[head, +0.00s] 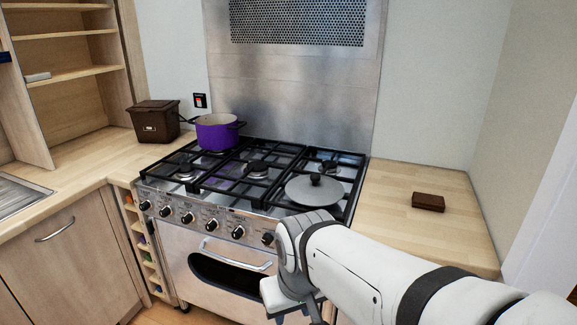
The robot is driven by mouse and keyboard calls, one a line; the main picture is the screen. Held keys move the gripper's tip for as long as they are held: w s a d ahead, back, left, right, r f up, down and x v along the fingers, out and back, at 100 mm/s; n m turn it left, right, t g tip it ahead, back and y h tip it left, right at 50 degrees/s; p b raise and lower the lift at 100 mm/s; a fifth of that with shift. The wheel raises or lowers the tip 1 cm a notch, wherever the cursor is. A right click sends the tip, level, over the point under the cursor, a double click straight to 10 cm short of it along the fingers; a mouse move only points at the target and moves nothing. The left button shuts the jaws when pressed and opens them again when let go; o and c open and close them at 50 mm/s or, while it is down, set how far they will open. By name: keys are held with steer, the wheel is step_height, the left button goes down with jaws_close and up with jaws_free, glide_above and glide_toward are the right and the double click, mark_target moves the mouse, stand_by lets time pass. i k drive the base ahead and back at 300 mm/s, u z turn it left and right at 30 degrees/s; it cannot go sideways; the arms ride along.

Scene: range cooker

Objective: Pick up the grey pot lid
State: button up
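The grey pot lid (313,192) lies on the front right burner grate of the range cooker (250,180), with its dark round knob facing up. My white arm comes in from the lower right, and its end is in front of the cooker, below and a little left of the lid. The fingers of my gripper are not visible, so what they hold, if anything, is hidden. The arm appears apart from the lid.
A purple pot (217,133) stands on the back left burner. A brown bin (155,120) stands on the left worktop. A small brown box (428,203) lies on the otherwise clear right worktop (400,225). The cooker's front has knobs and an oven handle (235,257).

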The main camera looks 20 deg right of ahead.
mark_target(313, 189)
steer(key=z, duration=0.35)
steer(key=i, duration=1.15)
steer(key=z, duration=0.45)
